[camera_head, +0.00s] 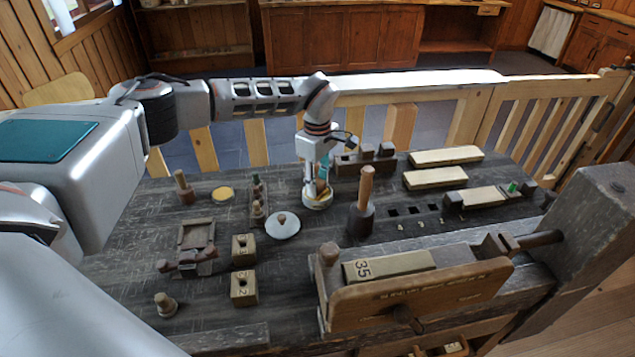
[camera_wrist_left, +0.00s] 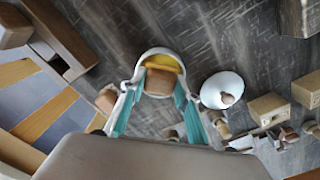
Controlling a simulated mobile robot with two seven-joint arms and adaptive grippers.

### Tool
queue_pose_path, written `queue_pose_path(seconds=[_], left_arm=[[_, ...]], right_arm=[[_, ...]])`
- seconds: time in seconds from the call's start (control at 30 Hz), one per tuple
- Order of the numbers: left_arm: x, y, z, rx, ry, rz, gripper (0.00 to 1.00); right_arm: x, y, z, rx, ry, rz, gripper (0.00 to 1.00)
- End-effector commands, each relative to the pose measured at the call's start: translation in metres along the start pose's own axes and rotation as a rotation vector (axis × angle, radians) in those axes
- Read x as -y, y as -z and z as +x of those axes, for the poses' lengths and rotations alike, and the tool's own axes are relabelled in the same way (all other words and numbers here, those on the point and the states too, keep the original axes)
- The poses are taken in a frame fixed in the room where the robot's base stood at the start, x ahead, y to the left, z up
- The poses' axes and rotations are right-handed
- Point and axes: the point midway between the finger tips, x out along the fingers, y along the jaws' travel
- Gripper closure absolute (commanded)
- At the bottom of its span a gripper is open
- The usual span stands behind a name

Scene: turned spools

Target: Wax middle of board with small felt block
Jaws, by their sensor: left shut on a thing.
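My left gripper (camera_head: 318,185) is over the middle of the workbench, pointing down. In the left wrist view its teal fingers (camera_wrist_left: 154,100) are shut on a small brown block (camera_wrist_left: 159,82), likely the felt block. The block is at a round white tin (camera_head: 317,202) with yellow wax inside (camera_wrist_left: 162,62); I cannot tell if it touches the wax. A pale board marked 35 (camera_head: 410,264) is in the front vise. Another pale board (camera_head: 484,197) lies between dark stops at the right. Two more pale boards (camera_head: 445,156) (camera_head: 435,178) lie behind it. My right gripper is not in view.
A white knobbed lid (camera_head: 282,226) lies left of a dark mallet (camera_head: 362,213) with its handle upright. Numbered wooden blocks (camera_head: 244,288), small turned pegs (camera_head: 165,304) and a yellow disc (camera_head: 222,194) stand at the left. A dark wooden rack (camera_head: 352,164) is behind the tin.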

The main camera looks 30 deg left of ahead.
Motion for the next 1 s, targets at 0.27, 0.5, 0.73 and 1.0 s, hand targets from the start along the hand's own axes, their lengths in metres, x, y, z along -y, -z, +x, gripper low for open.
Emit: queue_pose_path(seconds=[0.27, 0.5, 0.73, 1.0], left_arm=[[0.002, 0.000, 0.003, 0.000, 0.005, 0.001, 0.86], [0.002, 0.000, -0.006, -0.001, 0.005, 0.001, 0.86], [0.001, 0.000, -0.024, 0.000, 0.004, 0.000, 0.86], [0.000, 0.000, -0.042, 0.000, 0.000, 0.000, 0.86]], right_arm=[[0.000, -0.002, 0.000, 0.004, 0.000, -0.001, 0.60], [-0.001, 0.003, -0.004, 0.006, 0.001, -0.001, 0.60], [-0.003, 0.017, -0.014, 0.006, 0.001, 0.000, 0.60], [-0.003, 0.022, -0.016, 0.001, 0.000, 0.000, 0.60]])
